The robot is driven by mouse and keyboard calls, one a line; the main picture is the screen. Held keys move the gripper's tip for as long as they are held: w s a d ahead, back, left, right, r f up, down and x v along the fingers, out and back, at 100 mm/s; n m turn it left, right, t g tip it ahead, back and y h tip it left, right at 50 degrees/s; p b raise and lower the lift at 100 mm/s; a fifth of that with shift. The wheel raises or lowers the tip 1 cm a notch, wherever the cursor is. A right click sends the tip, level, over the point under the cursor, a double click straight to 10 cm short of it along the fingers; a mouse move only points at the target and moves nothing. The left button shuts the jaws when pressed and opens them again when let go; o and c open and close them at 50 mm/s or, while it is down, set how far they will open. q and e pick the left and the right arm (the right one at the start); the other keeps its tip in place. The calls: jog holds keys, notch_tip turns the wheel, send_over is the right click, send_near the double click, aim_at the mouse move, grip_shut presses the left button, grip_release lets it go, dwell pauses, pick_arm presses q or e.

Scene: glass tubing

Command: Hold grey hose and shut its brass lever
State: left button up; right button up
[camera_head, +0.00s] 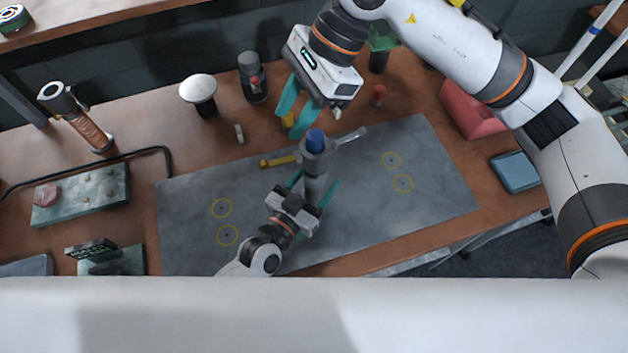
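The grey hose (316,165) stands upright on the grey mat, with a blue top (316,139). A brass lever (278,161) sticks out to its left and a silver arm out to its upper right. My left gripper (314,187) comes from the lower left with its teal fingers on both sides of the hose and appears closed on it; the exact contact is partly hidden. My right gripper (291,119) hangs from above, behind and left of the blue top. Its teal fingers are apart with nothing held, and it does not touch the lever.
The grey mat (440,180) has yellow circles. Behind stand a white-capped knob (198,90), a dark cylinder (252,78), a small yellow piece (288,120) and a red piece (378,95). A red box (465,110) lies right. The mat's right half is clear.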

pick_arm(q)
jog(key=c, duration=1.1)
pick_arm(e)
jog(key=shift+c, duration=0.2)
jog(key=shift+d, duration=0.1)
jog(key=shift+c, duration=1.4)
pick_arm(q)
jog(key=shift+d, duration=0.1)
pick_arm(e)
jog(key=d+y, duration=0.1)
jog(key=w+d+y, duration=0.1)
jog(key=d, duration=0.1)
jog(key=d+m+g+y, duration=0.1)
jog(key=shift+w+d+f, duration=0.25)
jog(key=shift+w, duration=0.15)
grip_shut()
jog(key=shift+a, duration=0.15)
